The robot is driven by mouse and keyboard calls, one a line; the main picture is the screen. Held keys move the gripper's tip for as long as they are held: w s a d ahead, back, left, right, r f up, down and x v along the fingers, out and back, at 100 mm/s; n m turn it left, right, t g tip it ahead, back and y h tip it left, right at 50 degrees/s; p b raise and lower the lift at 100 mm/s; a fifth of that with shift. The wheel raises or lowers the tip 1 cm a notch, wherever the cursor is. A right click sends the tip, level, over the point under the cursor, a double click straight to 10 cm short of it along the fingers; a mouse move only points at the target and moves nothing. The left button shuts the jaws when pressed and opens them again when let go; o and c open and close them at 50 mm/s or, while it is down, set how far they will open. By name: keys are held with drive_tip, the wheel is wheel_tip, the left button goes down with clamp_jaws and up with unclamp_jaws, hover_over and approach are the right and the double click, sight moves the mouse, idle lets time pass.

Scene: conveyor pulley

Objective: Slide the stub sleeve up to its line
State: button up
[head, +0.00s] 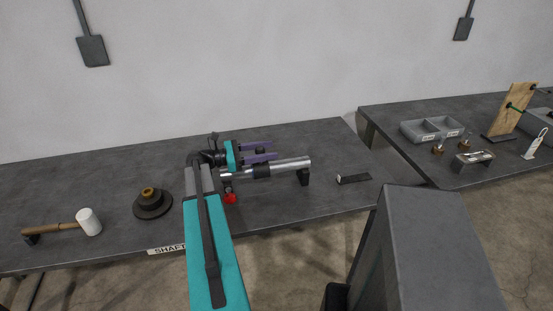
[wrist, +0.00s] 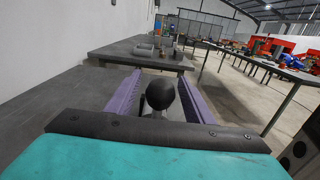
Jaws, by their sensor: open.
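A silver shaft (head: 288,164) lies level above the bench, with a dark sleeve (head: 262,171) around it left of its middle. I take this for the stub sleeve; its line cannot be made out. My gripper (head: 274,150) is open, its two purple fingers pointing right, just behind and above the shaft. A small black knob (head: 260,150) shows between the fingers. In the wrist view a round black knob (wrist: 160,93) stands between the fingers of my gripper (wrist: 162,74), with space on both sides. Whether it belongs to the shaft cannot be told.
A black support (head: 303,177) holds the shaft near its right end; a red part (head: 230,198) sits at its left. A flanged pulley (head: 151,202), a mallet (head: 88,222) and a dark bar (head: 354,178) lie on the bench. A second table (head: 390,122) stands right.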

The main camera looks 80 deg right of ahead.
drive_tip(key=shift+p+v, duration=0.75)
drive_tip(key=shift+v, duration=1.95)
drive_tip(key=shift+r, duration=0.15)
